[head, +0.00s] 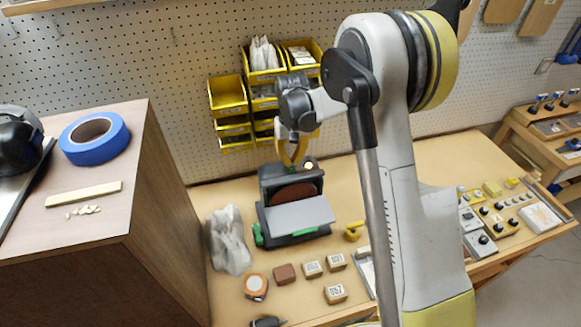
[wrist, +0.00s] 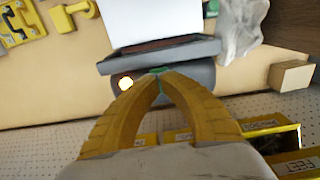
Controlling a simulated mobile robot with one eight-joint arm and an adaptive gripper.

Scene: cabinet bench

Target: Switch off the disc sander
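The disc sander (head: 279,181) stands on the bench, a dark grey machine with a reddish-brown disc and a light grey table in front. A round pale-yellow lamp (head: 308,165) glows on its top right; it also shows in the wrist view (wrist: 126,84). My gripper (head: 290,163) is over the back top of the sander, pointing down. In the wrist view its yellow fingertips (wrist: 159,74) meet beside the lamp, with nothing seen held. A bit of green shows at the tips; I cannot tell what it belongs to, or whether the tips touch the sander.
Yellow bins (head: 227,95) hang on the pegboard behind the sander. A crumpled translucent bag (head: 229,240) is at its left, beside a wooden cabinet (head: 170,215). A yellow object (head: 353,231) lies to its right. Several small blocks and a tape measure (head: 256,287) lie in front.

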